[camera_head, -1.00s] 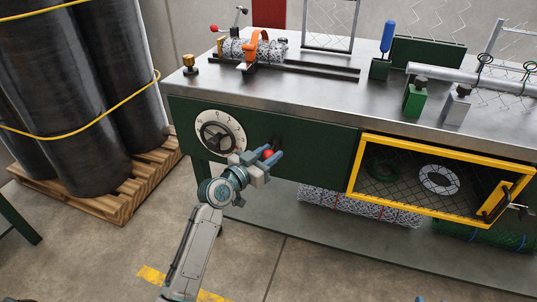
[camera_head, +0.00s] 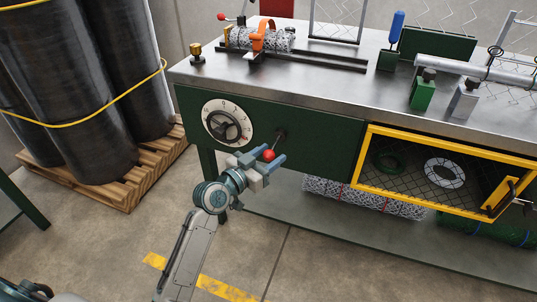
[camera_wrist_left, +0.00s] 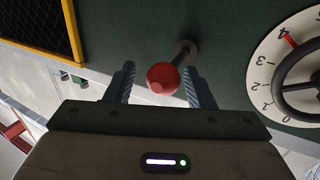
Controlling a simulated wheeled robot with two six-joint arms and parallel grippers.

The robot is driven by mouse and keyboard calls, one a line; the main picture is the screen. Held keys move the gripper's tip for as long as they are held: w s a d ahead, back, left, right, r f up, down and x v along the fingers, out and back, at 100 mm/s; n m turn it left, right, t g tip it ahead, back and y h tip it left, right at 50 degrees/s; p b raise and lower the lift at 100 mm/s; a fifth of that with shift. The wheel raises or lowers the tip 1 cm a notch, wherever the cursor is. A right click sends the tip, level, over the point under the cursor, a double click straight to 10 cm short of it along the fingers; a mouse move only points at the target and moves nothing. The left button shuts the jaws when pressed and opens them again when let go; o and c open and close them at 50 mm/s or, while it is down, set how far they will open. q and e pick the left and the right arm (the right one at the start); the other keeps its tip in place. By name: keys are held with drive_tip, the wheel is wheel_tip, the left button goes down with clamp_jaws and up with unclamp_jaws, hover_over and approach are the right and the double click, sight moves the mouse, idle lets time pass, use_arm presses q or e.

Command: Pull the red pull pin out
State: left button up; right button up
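The red pull pin shows as a red ball (camera_head: 269,155) on a dark shaft that stands out from the bench's green front panel, right of the dial. My left gripper (camera_head: 271,156) is open, with one finger on either side of the ball. In the left wrist view the ball (camera_wrist_left: 163,78) sits between the fingertips of my left gripper (camera_wrist_left: 160,84), nearer the right finger, with a clear gap on its left. The shaft runs from behind the ball to a round collar on the panel. My right gripper is not in view.
The numbered dial (camera_head: 227,122) is close left of the pin. A yellow-framed mesh door (camera_head: 440,140) is to the right. The steel bench top (camera_head: 310,84) is above. Wrapped rolls (camera_head: 75,100) stand on a pallet at left. The floor in front is open.

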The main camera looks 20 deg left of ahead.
use_arm(q)
drive_tip(key=shift+s+a, duration=0.3)
drive_tip(key=shift+s, duration=0.15)
drive_tip(key=v, duration=0.9)
drive_tip(key=shift+s, duration=0.4)
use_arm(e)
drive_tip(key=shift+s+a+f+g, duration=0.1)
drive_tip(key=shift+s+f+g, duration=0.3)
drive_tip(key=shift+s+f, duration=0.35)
use_arm(q)
drive_tip(key=shift+r, duration=0.1)
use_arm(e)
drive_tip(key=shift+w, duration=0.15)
